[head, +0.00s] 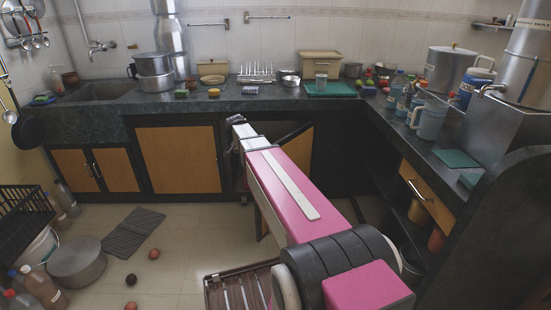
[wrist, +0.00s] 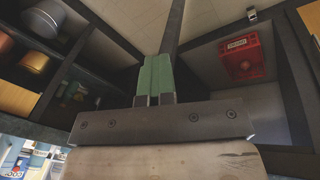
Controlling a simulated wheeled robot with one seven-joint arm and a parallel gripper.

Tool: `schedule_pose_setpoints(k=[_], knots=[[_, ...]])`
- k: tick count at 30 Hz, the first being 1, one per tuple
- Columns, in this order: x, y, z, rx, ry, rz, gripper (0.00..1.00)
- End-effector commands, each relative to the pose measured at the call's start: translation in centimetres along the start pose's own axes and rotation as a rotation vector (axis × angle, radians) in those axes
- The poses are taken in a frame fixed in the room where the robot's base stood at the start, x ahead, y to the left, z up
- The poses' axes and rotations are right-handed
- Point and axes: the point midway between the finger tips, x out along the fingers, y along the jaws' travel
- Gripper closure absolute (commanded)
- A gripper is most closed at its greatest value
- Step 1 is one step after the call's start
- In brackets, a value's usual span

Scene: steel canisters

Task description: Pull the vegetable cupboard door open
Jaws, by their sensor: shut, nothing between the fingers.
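The cupboard door (head: 298,155) under the back counter stands partly open, its orange panel at an angle. My arm hides much of it. In the wrist view its edge (wrist: 174,32) seems to be the dark bar running up beyond my gripper. My gripper (wrist: 158,65), with green fingers, is shut and empty beside that edge; I cannot tell whether it touches. In the head view the fingers are hidden behind my arm. A red crate with a white label (wrist: 242,58) sits in the open cupboard at the right of the wrist view.
A closed cupboard door (head: 178,160) is at the left. The right counter has open shelves with pots (head: 417,212) and a drawer (head: 428,195). A slatted brown crate (head: 243,288), a grey mat (head: 132,233) and a large pot (head: 77,262) are on the floor.

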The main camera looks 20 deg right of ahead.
Motion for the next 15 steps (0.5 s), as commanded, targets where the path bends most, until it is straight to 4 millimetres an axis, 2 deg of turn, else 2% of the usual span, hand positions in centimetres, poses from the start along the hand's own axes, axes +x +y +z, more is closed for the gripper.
schedule_pose_setpoints(k=[1,4,7,11,15], knots=[[-2.6,3.1,-6.8,0.038,0.284,0.228,1.0],[-3.4,3.1,-7.9,0.088,0.307,0.247,1.0],[-3.2,3.4,-8.2,0.103,0.312,0.254,1.0],[-1.6,3.9,-8.2,0.1,0.306,0.255,1.0],[0.8,4.5,-8.7,0.096,0.304,0.257,1.0]])
